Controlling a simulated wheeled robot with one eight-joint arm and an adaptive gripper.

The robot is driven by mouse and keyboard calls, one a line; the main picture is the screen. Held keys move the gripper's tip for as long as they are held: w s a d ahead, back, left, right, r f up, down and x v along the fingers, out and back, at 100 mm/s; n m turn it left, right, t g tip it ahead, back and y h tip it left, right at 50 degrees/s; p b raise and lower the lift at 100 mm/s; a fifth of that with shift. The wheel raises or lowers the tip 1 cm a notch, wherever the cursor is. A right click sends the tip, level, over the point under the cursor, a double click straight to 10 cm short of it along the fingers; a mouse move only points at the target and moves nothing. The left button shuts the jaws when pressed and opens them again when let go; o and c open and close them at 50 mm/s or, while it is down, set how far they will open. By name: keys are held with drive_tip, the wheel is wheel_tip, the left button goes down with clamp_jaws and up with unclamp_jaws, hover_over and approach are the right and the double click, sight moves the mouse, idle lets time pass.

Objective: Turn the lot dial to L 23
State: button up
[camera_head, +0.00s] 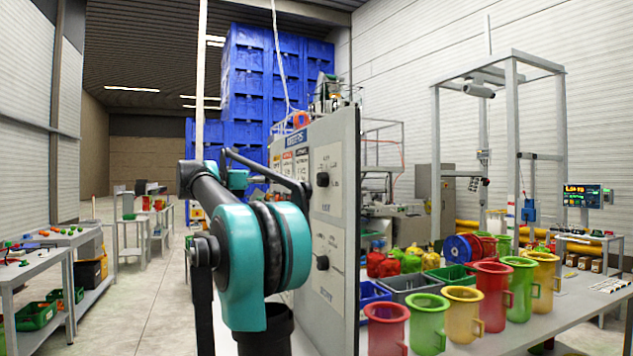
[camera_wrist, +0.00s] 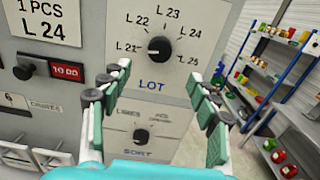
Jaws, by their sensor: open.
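In the wrist view the lot dial (camera_wrist: 158,47) is a round dark knob on a pale plate marked LOT. Marks L 21 to L 25 run around it from left to right, with L 23 at the top. Its small white pointer mark faces left, toward L 21. My gripper (camera_wrist: 158,75) is open and empty. Its two fingers stand left and right below the dial, apart from it as far as I can see. In the head view my arm hides much of the gripper.
Below the lot dial is a SORT knob (camera_wrist: 141,135). To the left are a card reading L 24 (camera_wrist: 47,20) and a dark knob beside a red 10 00 display (camera_wrist: 67,72). In the head view, a table with coloured jugs (camera_head: 491,290) stands right of the panel (camera_head: 335,215).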

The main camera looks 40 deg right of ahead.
sight(318, 180)
drive_tip(key=x, duration=1.1)
drive_tip(key=shift+d, duration=0.1)
drive_tip(key=c, duration=1.2)
